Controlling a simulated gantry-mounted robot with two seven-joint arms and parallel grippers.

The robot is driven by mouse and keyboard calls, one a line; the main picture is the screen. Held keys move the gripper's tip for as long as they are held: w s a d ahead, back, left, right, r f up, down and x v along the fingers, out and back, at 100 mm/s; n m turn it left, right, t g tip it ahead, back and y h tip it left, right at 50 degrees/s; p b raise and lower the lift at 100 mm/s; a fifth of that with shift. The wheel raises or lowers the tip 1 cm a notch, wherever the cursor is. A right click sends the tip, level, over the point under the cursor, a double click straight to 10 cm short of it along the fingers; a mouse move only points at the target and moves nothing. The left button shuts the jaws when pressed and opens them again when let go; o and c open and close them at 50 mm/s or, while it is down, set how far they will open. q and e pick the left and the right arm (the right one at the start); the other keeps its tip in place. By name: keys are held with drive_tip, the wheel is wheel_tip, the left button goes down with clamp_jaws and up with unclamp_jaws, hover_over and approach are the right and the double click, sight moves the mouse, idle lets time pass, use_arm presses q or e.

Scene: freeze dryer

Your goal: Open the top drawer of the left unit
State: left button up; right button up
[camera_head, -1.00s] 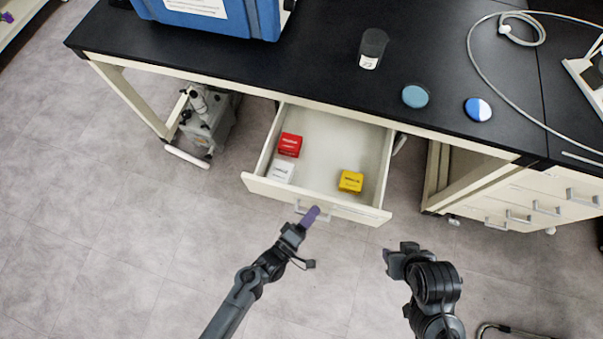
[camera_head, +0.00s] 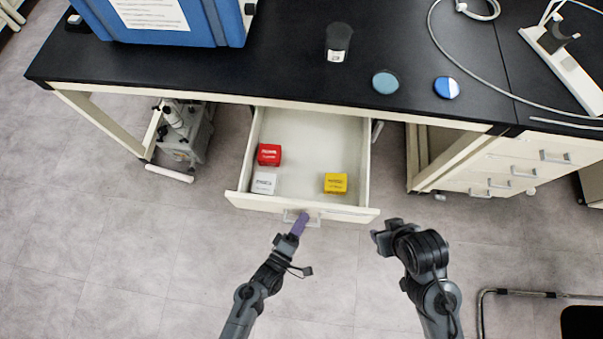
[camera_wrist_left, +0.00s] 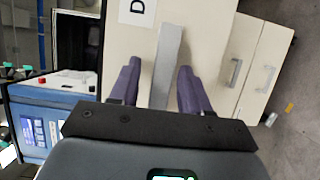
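The open drawer (camera_head: 300,202) sticks out from under the black bench in the head view. Inside lie a red box (camera_head: 269,154), a white box (camera_head: 264,183) and a yellow box (camera_head: 335,183). My left gripper (camera_head: 301,222) is at the handle on the drawer front. In the left wrist view its purple fingers (camera_wrist_left: 158,85) stand apart on either side of the grey handle bar (camera_wrist_left: 167,62), with gaps visible. My right gripper (camera_head: 381,238) is in front of the drawer's right end, away from the handle; its finger opening is unclear.
On the black benchtop (camera_head: 290,65) stand a blue device (camera_head: 165,25), a dark container (camera_head: 338,42) and two round discs. A drawer unit (camera_head: 520,165) is at the right. A grey machine (camera_head: 187,135) sits under the bench at left. The floor in front is mostly clear.

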use_arm(q)
drive_tip(key=shift+s, duration=0.1)
drive_tip(key=p+v, duration=0.2)
drive_tip(key=v, duration=0.8)
drive_tip(key=shift+s+a, duration=0.25)
